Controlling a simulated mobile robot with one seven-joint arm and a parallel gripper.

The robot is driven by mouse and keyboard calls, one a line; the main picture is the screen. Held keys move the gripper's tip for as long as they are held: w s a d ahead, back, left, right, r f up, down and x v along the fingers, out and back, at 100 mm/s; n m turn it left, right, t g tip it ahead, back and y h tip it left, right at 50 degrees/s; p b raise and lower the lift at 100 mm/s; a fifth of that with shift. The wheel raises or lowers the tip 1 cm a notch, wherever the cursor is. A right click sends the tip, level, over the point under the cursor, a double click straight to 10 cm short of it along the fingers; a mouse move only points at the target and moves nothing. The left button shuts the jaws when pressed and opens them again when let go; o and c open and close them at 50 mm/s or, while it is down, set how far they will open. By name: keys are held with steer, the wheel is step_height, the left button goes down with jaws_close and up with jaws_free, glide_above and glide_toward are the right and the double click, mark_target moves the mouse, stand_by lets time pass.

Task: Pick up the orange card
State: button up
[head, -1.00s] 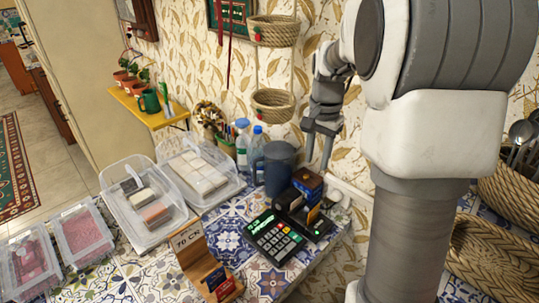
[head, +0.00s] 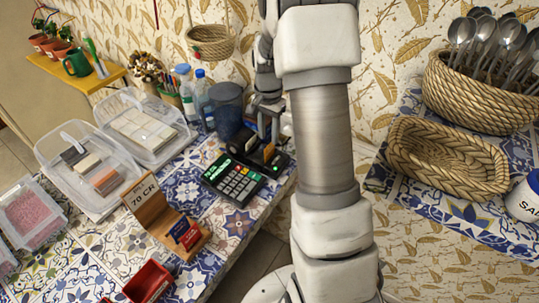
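A small orange card (head: 268,152) shows as a sliver in a dark holder (head: 246,149) behind the card terminal (head: 234,181) on the tiled counter. Most of the card is hidden by my gripper and the holder. My gripper (head: 267,136) points down with its fingers at the holder, right by the card. At this size I cannot tell whether the fingers are apart or closed, or whether they touch the card.
A dark blue canister (head: 228,110) and bottles (head: 201,95) stand close behind left. A wooden stand (head: 160,212) holds red and blue cards in front. Clear bins (head: 90,175) fill the left. My arm covers the right counter edge.

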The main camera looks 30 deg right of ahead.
mark_target(269, 147)
steer(key=shift+s+d+f+b, duration=0.1)
steer(key=shift+f+b, duration=0.1)
steer(key=shift+f, duration=1.15)
steer(key=shift+d+f+b, duration=0.1)
steer(key=shift+f+b, duration=0.05)
steer(key=shift+f, duration=1.2)
steer(key=shift+a, duration=0.1)
jaws_close()
